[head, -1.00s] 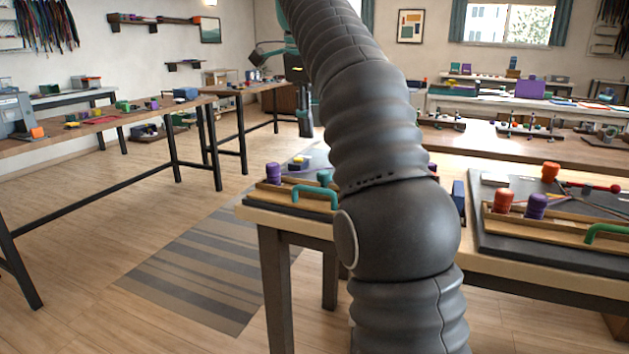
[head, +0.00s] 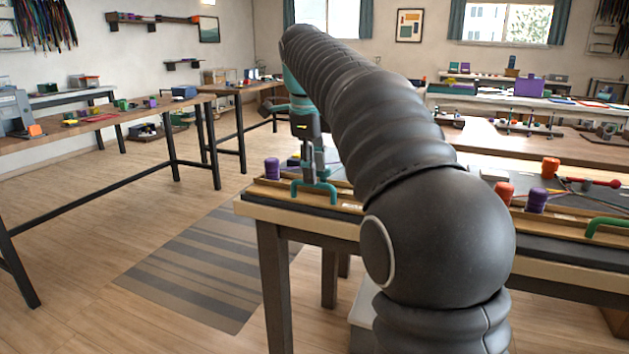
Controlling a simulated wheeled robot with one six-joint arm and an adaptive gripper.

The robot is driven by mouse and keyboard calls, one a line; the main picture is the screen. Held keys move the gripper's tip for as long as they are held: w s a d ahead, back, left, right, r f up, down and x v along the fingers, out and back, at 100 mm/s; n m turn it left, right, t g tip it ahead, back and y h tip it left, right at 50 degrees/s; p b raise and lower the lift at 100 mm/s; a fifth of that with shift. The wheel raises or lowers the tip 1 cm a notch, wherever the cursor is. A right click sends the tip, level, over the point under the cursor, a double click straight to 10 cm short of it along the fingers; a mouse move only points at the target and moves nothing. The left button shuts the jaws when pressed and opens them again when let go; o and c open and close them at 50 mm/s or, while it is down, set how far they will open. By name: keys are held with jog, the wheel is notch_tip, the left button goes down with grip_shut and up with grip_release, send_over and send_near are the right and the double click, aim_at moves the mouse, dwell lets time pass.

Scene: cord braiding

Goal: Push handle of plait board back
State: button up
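A plait board (head: 341,203) lies at the left end of the near table. Its teal arched handle (head: 314,189) stands on its front edge. My gripper (head: 311,175) points down right at this handle, its fingertips overlapping the top of the arch in the head view. I cannot tell whether it touches the handle or is just behind it. The fingers are small here and I cannot tell how far apart they are. My arm hides the right part of this board.
A purple spool (head: 272,169) stands on the board's left end. A second board on the right bears a green handle (head: 606,224), an orange spool (head: 504,193) and a purple spool (head: 537,199). The floor left of the table (head: 268,205) is clear.

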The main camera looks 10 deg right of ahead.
aim_at(320, 185)
jog(key=shift+w+d+f, duration=0.1)
jog(key=shift+f, duration=0.5)
jog(key=shift+w+d+f, duration=0.1)
jog(key=shift+f, duration=0.5)
grip_shut()
